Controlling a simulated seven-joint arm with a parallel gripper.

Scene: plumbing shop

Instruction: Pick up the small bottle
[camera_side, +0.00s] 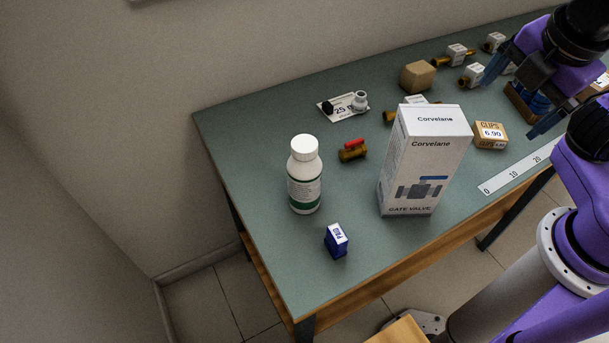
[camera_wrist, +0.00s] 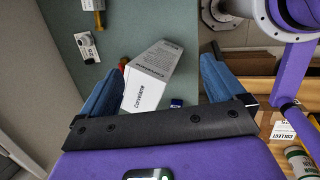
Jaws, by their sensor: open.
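The small bottle (camera_side: 304,182) is white with a white cap and a green band low on its label. It stands upright on the left part of the bench in the side view. I do not see it in the wrist view. My gripper (camera_side: 521,94) is open and empty, above the right part of the bench, well to the right of the bottle. In the wrist view, my gripper (camera_wrist: 163,62) has its two blue fingers wide apart, with the tall carton seen between them.
The tall Corvelane carton (camera_side: 425,165) stands just right of the bottle. A small blue box (camera_side: 336,241) is in front, and a red-handled valve (camera_side: 352,151) lies behind. A ruler (camera_side: 517,168), a clips box (camera_side: 490,135) and brass fittings lie further right. Bench left of the bottle is clear.

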